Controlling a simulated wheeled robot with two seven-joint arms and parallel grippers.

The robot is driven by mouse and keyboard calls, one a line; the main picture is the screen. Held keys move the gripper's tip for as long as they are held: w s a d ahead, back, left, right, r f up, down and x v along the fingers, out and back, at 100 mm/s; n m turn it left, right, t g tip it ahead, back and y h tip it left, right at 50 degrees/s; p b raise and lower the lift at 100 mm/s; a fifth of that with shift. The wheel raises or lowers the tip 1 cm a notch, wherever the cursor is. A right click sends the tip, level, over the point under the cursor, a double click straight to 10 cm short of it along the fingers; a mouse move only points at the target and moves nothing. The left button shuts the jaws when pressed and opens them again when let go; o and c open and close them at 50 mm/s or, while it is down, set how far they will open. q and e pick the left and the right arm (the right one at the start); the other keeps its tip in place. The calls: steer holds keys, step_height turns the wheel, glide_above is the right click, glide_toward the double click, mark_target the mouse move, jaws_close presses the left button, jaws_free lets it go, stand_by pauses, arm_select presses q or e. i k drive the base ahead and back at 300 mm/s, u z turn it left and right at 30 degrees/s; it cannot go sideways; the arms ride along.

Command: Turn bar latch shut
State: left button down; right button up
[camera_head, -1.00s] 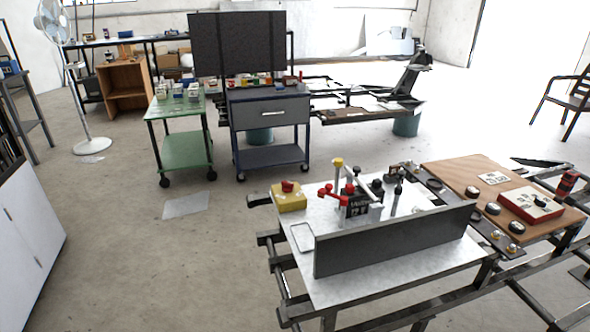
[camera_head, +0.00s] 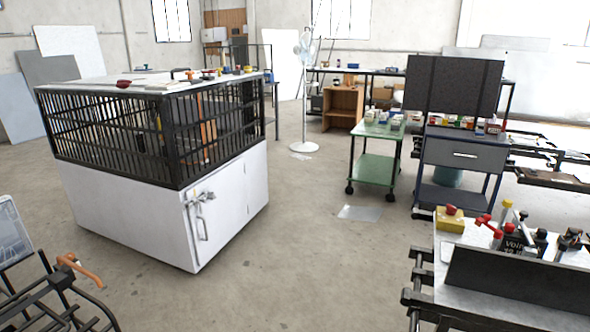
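A white cabinet (camera_head: 225,222) with a black barred cage (camera_head: 160,128) on top stands left of centre. On its front face, near the left corner, is a metal latch (camera_head: 201,196) with a bar and a long handle below it. The latch is small in view, and I cannot tell whether its bar is fully across. Neither of my grippers shows in the head view.
A metal-topped workbench (camera_head: 449,274) with clamps and a yellow button box (camera_head: 450,219) stands at the right. A green cart (camera_head: 373,170) and a dark drawer cart (camera_head: 460,170) stand behind. A frame with an orange handle (camera_head: 82,270) is at lower left.

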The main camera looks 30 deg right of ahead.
mark_target(507, 204)
steer(key=z, duration=0.2)
steer(key=i, duration=2.5)
steer(key=z, duration=1)
steer(key=i, duration=1.95)
steer(key=z, duration=1.35)
